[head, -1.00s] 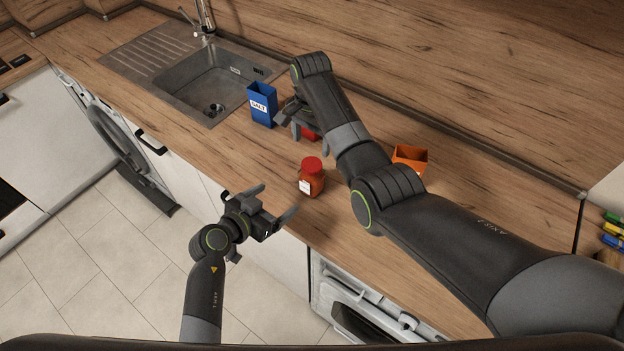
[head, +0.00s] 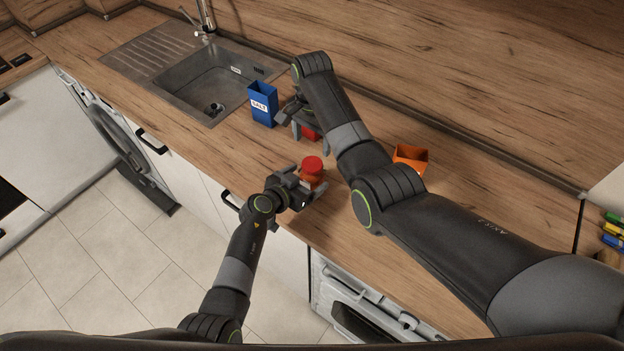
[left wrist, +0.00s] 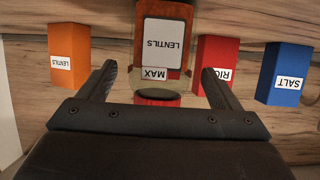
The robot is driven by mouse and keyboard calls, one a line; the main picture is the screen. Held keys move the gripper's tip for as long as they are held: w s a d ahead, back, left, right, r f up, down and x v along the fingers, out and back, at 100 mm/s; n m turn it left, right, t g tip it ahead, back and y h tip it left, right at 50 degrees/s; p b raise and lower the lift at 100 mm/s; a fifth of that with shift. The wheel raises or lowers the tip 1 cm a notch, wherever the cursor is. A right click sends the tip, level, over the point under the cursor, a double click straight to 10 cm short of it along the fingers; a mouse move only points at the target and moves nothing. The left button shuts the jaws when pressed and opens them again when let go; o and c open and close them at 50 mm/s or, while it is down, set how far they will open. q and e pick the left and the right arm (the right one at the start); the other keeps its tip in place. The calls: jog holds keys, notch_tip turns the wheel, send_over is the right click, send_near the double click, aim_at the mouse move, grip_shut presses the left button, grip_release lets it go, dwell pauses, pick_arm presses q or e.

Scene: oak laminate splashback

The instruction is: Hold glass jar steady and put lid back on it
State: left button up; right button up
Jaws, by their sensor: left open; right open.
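The glass jar (head: 309,180) stands upright on the counter, with orange contents and a white label reading LENTILS; it also shows upside down in the left wrist view (left wrist: 163,38). A red lid (head: 312,164) appears to sit on the jar's top; whether it is fully seated I cannot tell. My left gripper (head: 306,184) is open with its fingers on either side of the jar; gaps show beside the jar in the left wrist view. My right gripper (head: 311,144) is open behind the jar, near a red box, and apart from the lid.
A blue SALT box (head: 262,104), a red box (head: 309,133) and an orange box (head: 411,157) stand behind the jar. The sink (head: 215,85) is at the back left. My right arm crosses above the counter (head: 480,220). The counter's front edge is close to the jar.

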pick_arm(q)
jog(key=shift+x, duration=1.75)
